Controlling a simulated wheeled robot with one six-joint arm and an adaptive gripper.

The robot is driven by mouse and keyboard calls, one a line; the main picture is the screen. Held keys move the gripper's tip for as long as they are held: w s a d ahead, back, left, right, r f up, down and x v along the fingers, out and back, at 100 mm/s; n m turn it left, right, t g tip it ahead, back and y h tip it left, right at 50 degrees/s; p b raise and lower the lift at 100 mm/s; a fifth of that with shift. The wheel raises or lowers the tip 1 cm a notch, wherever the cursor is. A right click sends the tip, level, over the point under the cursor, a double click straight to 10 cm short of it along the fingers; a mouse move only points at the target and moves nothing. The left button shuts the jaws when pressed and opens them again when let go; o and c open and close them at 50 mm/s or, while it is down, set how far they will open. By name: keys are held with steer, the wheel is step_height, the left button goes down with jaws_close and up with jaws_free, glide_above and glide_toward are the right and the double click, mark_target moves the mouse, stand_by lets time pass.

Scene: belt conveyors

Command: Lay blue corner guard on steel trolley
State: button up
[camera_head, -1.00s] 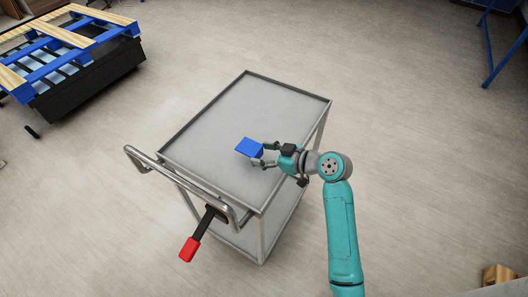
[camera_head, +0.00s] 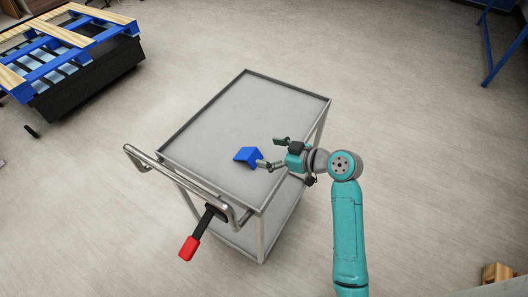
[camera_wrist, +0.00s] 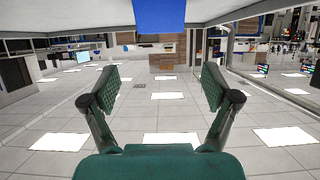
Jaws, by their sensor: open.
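The blue corner guard (camera_head: 246,155) rests on the top tray of the steel trolley (camera_head: 215,125), right of the tray's middle toward its near right edge. In the wrist view the blue guard (camera_wrist: 159,15) shows at the top middle, beyond the fingertips. My gripper (camera_head: 272,152) is open and empty, just right of the guard, over the tray's right side. Its two fingers stand wide apart in the wrist view (camera_wrist: 159,88), with nothing between them. Whether a fingertip still touches the guard cannot be told.
A push handle (camera_head: 165,172) and a red-ended lever (camera_head: 190,246) stick out at the trolley's near left. A blue pallet (camera_head: 60,50) on a black base stands at the upper left.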

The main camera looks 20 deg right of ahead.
steer(key=v, duration=0.9)
steer(key=shift+s, duration=0.25)
steer(key=shift+d, duration=0.1)
steer(key=s+a+f+m+h, duration=0.1)
steer(key=f, duration=0.1)
steer(key=s+a+f+m+h, duration=0.1)
steer(key=s+f+m, duration=0.1)
steer(key=f, duration=0.1)
steer(key=s+a+f+m+t+h, duration=0.1)
steer(key=a+f, duration=0.1)
steer(key=f, duration=0.1)
steer(key=shift+s+f+m, duration=0.25)
steer(key=shift+s+m, duration=0.15)
steer(key=s+a+f+m+t+h, duration=0.1)
steer(key=s+f+m+h, duration=0.15)
steer(key=s, duration=0.75)
steer(key=s+a+f+m+h, duration=0.1)
steer(key=s+a+m+h, duration=0.15)
steer(key=s, duration=0.75)
steer(key=s+r+n+t, duration=0.2)
steer(key=s+r, duration=0.6)
steer(key=s, duration=0.1)
steer(key=shift+s+a+n, duration=0.25)
steer(key=shift+s+n, duration=0.05)
